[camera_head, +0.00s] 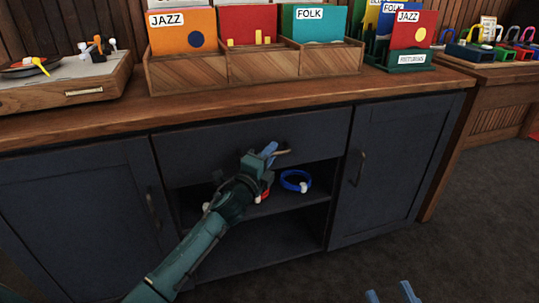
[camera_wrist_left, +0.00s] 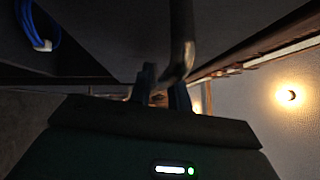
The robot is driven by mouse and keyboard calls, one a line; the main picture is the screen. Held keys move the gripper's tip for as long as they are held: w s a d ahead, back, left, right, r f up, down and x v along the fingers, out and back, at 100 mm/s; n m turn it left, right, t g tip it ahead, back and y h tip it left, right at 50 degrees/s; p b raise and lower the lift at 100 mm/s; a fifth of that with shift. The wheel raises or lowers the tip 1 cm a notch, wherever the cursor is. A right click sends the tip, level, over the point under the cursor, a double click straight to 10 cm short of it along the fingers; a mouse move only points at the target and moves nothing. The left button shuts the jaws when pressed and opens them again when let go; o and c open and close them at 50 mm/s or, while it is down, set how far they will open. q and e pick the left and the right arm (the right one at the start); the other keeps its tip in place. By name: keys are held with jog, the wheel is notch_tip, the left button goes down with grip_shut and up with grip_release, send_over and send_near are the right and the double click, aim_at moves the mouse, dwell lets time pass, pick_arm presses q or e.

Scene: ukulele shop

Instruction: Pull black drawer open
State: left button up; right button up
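The black drawer (camera_head: 208,158) is the wide dark front under the counter top, and it looks closed, flush with the cabinet. Its curved handle (camera_head: 284,152) shows just right of my left gripper (camera_head: 270,152). In the left wrist view the handle (camera_wrist_left: 184,40) hangs down to my left gripper's fingertips (camera_wrist_left: 162,88). The fingers stand apart, with the handle's lower end at or between them; I cannot tell whether they touch it. My left forearm hides part of the drawer's lower edge. My right gripper (camera_head: 391,294) is open and empty at the bottom edge of the head view.
An open shelf below the drawer holds a blue ring-shaped item (camera_head: 295,182) and a red one (camera_head: 265,192), partly hidden. Cabinet doors (camera_head: 385,165) flank it. The counter top (camera_head: 235,95) bears a wooden record bin (camera_head: 190,72) and a turntable (camera_head: 75,85). Carpet in front is clear.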

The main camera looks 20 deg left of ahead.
pick_arm(q)
grip_shut()
